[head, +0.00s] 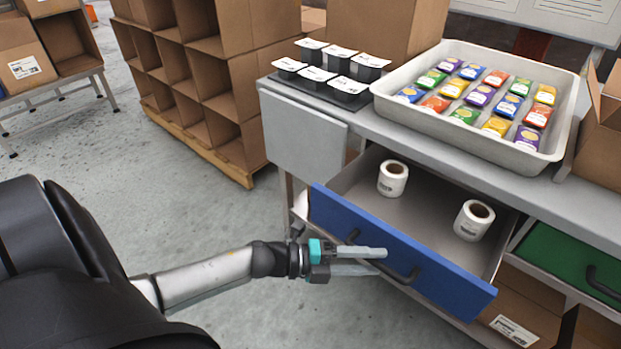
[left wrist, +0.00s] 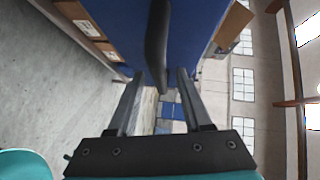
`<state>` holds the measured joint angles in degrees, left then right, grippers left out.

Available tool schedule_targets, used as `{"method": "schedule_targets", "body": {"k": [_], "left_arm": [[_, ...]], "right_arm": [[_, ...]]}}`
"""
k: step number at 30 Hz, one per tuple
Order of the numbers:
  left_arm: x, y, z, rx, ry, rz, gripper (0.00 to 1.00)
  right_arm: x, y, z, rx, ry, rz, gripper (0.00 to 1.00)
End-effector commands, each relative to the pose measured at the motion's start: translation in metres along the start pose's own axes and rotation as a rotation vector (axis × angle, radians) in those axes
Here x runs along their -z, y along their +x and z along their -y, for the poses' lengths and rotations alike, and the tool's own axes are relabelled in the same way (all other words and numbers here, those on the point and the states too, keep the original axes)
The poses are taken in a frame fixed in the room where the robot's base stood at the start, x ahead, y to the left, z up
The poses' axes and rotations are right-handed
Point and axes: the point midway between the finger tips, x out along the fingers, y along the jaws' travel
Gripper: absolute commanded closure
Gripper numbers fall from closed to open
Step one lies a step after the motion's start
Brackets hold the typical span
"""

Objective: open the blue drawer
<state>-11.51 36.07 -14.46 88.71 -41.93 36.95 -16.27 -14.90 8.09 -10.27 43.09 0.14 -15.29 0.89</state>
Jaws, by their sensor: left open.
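The blue drawer (head: 430,262) stands pulled out from under the grey bench, its inside showing. Its dark bar handle (head: 402,277) is on the blue front, and it also shows in the left wrist view (left wrist: 157,40). My left gripper (head: 382,260) is open at the handle, its fingers pointing right along the drawer front. In the left wrist view the handle's near end lies between the two fingertips, with a gap on each side. The fingers hide part of the handle in the head view. My right gripper is not in view.
Two white label rolls (head: 392,179) (head: 474,220) stand in the drawer. A green drawer (head: 570,258) is at the right. On the bench are a tray (head: 440,118) of colourful packs and several black cups (head: 340,66). The floor (head: 215,222) to the left is clear.

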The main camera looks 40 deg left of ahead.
Motion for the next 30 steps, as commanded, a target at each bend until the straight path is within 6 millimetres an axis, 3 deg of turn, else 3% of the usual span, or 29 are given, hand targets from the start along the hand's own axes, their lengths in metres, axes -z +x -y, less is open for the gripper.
{"method": "schedule_targets", "body": {"k": [6, 18, 24, 30], "left_arm": [[0.001, -0.044, 0.001, -0.005, -0.001, 0.001, 0.50], [0.000, -0.124, 0.000, -0.004, 0.000, 0.001, 0.50], [0.000, -0.139, 0.000, -0.002, 0.001, 0.001, 0.50], [0.000, -0.140, 0.000, -0.001, 0.001, 0.000, 0.50]], "right_arm": [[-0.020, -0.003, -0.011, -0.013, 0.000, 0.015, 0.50], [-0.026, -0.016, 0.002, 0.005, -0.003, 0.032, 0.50], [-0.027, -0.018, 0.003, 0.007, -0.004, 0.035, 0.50], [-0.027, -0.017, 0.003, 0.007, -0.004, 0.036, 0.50]]}}
